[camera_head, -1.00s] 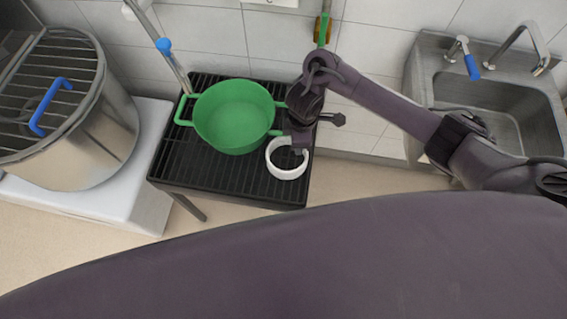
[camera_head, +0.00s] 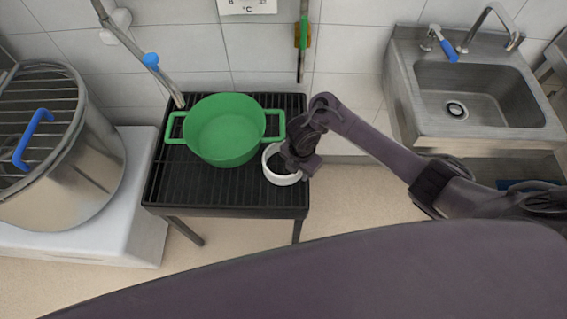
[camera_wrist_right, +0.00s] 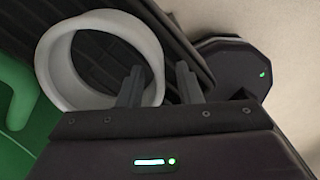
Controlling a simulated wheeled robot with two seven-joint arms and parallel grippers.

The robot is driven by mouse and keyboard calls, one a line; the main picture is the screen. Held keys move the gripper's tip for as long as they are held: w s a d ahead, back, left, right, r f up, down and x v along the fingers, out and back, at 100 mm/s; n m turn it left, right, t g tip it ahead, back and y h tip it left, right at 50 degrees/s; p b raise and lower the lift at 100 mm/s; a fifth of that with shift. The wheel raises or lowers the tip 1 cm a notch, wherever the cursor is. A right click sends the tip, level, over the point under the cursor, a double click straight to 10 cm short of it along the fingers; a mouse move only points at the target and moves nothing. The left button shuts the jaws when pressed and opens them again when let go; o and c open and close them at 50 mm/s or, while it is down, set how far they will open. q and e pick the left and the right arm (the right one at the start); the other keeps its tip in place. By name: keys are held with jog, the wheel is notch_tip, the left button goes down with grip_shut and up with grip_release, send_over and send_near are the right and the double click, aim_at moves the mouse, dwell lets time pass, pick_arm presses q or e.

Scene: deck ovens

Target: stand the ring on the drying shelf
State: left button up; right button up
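The white ring (camera_head: 283,180) rests on the black slatted shelf (camera_head: 200,190), near its right edge, with its opening facing up in the head view. My right gripper (camera_head: 292,166) is at the ring's right side and hides part of it. In the right wrist view the ring (camera_wrist_right: 52,62) lies beyond the fingers. The right gripper's fingers (camera_wrist_right: 158,85) are apart: one overlaps the ring's opening, the other is outside, and the ring's wall passes between them. A gap shows beside the outer finger. My left gripper is not in view.
A green pot (camera_head: 222,130) with two handles stands on the shelf just left of the ring, its handle close by. A large steel pot (camera_head: 85,165) stands on a white stand at left. A sink (camera_head: 480,95) is at right. The shelf's front is clear.

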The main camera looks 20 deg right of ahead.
notch_tip(320, 180, down, 2)
jog(key=shift+f, duration=0.1)
grip_shut()
dwell(0.5)
